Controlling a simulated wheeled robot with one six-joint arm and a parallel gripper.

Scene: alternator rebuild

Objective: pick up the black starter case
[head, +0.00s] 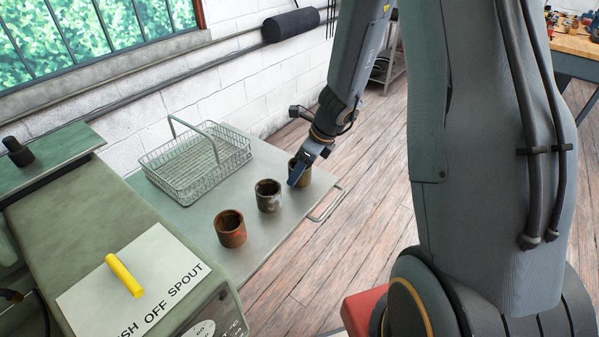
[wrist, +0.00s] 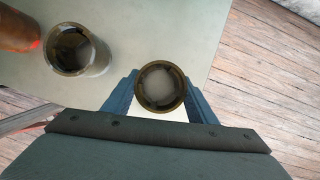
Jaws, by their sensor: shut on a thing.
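Three open-topped cylindrical cases are in a row at the grey metal table. The near one is a rust-red case (head: 230,229), the middle one a mottled grey case (head: 268,196), the far one a dark olive-brown case (head: 304,178). None looks plainly black. My gripper (head: 299,177) is at the far case, its blue fingers on either side. In the wrist view the fingers hold that upright case (wrist: 160,107) between them. The grey case (wrist: 92,68) and part of the rust-red case (wrist: 17,30) are left of it. I cannot tell whether the held case touches the table.
A wire basket (head: 197,165) stands on the table (head: 190,209) behind the cases, against the white brick wall. A green machine (head: 75,215) with a yellow handle (head: 124,275) is at the near left. A metal rail (head: 327,206) edges the table's right end; wooden floor (head: 385,180) lies beyond.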

